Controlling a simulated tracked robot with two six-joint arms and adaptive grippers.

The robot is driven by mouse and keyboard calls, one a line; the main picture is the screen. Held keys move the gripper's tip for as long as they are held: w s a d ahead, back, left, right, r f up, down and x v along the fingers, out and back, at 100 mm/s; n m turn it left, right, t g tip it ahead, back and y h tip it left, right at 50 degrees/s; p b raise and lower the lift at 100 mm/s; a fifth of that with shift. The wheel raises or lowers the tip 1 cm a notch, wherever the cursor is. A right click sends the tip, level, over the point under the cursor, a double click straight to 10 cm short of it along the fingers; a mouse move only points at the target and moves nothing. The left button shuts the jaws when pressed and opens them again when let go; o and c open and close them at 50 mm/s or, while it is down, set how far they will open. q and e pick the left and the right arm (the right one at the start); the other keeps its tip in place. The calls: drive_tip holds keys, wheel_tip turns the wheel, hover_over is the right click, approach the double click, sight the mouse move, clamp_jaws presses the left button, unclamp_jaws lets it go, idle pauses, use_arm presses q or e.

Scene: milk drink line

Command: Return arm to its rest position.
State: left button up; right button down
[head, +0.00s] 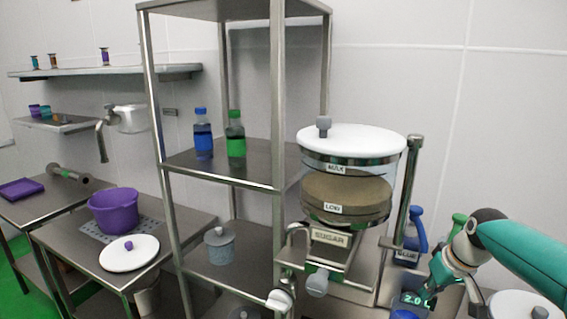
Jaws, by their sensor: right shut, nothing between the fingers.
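My right arm comes in from the right edge with a teal link. My left gripper is not in view.
A sugar dispenser (347,188) with a white lid stands left of my right arm. Blue (416,232) and green (457,222) handled containers stand behind the gripper. A metal rack (278,95) holds blue and green bottles. A purple tub (114,212) is at left.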

drive_tip(key=shift+g+y, duration=0.8)
drive_tip(key=s+a+f, duration=0.1)
drive_tip(key=a+f, duration=0.3)
drive_tip(key=f, duration=0.3)
drive_tip(key=s+a+f, duration=0.2)
drive_tip(key=a+f, duration=0.2)
drive_tip(key=f, duration=0.4)
drive_tip(key=s+a+f, duration=0.1)
drive_tip(key=a+f, duration=0.3)
drive_tip(key=f, duration=0.3)
drive_tip(key=shift+s+a+f, duration=0.1)
drive_tip(key=shift+s+f, duration=0.2)
drive_tip(key=shift+f, duration=0.1)
drive_tip(key=s+a+f+m, duration=0.1)
drive_tip(key=s+a+f, duration=0.2)
drive_tip(key=s+f, duration=0.2)
drive_tip(key=s+a+f+g+b, duration=0.1)
drive_tip(key=s+a+f, duration=0.3)
drive_tip(key=s, duration=0.5)
drive_tip(key=s+a+f+m+y, duration=0.1)
drive_tip(key=s+a+f, duration=0.2)
drive_tip(key=s+f, duration=0.3)
drive_tip(key=shift+s+a+m+g+b, duration=0.3)
drive_tip(key=shift+s+a+b, duration=0.1)
drive_tip(key=shift+s, duration=0.65)
